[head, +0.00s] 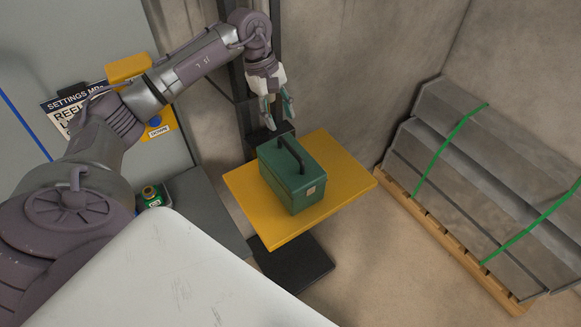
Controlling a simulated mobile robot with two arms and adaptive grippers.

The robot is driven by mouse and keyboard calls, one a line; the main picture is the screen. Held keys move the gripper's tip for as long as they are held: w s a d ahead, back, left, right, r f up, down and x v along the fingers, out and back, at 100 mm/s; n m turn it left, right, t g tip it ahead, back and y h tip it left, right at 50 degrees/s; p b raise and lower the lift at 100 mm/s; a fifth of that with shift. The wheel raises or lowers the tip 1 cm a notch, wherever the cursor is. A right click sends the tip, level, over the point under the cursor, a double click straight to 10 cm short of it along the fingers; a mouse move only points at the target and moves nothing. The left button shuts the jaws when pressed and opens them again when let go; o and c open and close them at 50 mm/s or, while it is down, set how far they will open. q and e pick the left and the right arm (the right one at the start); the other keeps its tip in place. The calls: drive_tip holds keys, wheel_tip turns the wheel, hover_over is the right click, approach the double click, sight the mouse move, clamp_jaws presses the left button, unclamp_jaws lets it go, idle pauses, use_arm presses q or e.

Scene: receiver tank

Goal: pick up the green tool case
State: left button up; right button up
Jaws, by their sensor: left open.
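The green tool case (291,178) stands upright on a small yellow platform (249,201). It has a dark handle on its lid and a pale latch on its front. My left gripper (277,119) hangs above the far end of the case, pointing down, with its fingers apart and nothing between them. I cannot tell exactly how much space separates the fingertips from the case. My right gripper is not in the head view.
A wooden pallet (440,232) with strapped grey slabs (478,175) stands at the right. A grey cabinet with a settings sign (68,110) is at the left. A small green-labelled item (152,196) sits on a grey ledge. A dark post rises behind the platform.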

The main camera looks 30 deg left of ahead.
use_arm(q)
drive_tip(key=b, duration=0.2)
hover_over(291, 147)
drive_tip(key=a, duration=0.1)
drive_tip(key=f, duration=0.5)
drive_tip(key=shift+s+a+f, duration=0.2)
drive_tip(key=shift+s+f, duration=0.05)
drive_tip(key=b+x, duration=0.1)
drive_tip(key=x, duration=0.5)
drive_tip(key=shift+a+b, duration=0.2)
drive_tip(key=shift+b, duration=0.2)
drive_tip(key=shift+r, duration=0.1)
clamp_jaws()
drive_tip(key=shift+w+r, duration=0.1)
drive_tip(key=shift+w, duration=0.05)
